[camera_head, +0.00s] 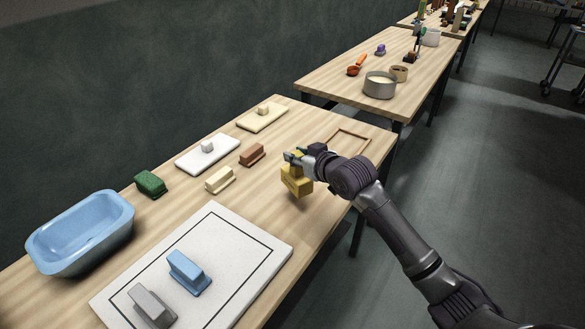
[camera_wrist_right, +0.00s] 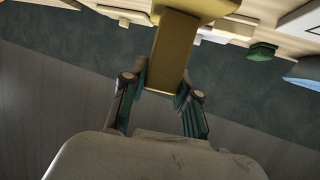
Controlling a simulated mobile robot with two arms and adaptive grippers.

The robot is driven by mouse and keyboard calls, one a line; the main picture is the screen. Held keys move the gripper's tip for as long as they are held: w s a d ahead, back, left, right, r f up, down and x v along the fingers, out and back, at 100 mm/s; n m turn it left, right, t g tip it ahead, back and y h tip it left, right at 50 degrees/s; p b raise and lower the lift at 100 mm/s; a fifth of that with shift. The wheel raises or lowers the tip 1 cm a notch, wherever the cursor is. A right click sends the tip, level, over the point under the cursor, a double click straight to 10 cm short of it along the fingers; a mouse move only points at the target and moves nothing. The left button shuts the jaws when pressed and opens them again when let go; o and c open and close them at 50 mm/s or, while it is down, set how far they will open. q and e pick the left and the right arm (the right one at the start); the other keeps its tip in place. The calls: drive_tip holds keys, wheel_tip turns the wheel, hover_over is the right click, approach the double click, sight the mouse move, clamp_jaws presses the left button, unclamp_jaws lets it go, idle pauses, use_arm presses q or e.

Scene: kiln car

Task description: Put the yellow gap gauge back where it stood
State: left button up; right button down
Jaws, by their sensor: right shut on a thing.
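The yellow gap gauge (camera_head: 296,182) is a blocky piece with a wider base, and it is in my right gripper over the right part of the near table. My right gripper (camera_head: 299,158) is shut on its upper part. In the right wrist view the gauge (camera_wrist_right: 172,55) sits between the two fingers of my right gripper (camera_wrist_right: 162,92). A wooden frame outline (camera_head: 348,141) lies empty on the table just beyond the gripper, near the right edge. My left gripper is in neither view.
A white board with a black outline (camera_head: 268,243) bears a blue block (camera_head: 188,270) and a grey block (camera_head: 152,306). A cream block (camera_head: 219,179), brown block (camera_head: 252,155), green block (camera_head: 150,184) and blue basin (camera_head: 75,225) stand on the table. A second table (camera_head: 330,85) stands beyond.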

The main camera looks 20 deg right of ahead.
sight(292, 169)
drive_tip(key=shift+w+a+f, duration=0.35)
drive_tip(key=shift+w+a, duration=0.2)
drive_tip(key=shift+w, duration=0.1)
drive_tip(key=shift+f, duration=2.05)
drive_tip(key=shift+f, duration=0.2)
drive_tip(key=c, duration=0.9)
unclamp_jaws()
drive_tip(key=shift+o, duration=0.2)
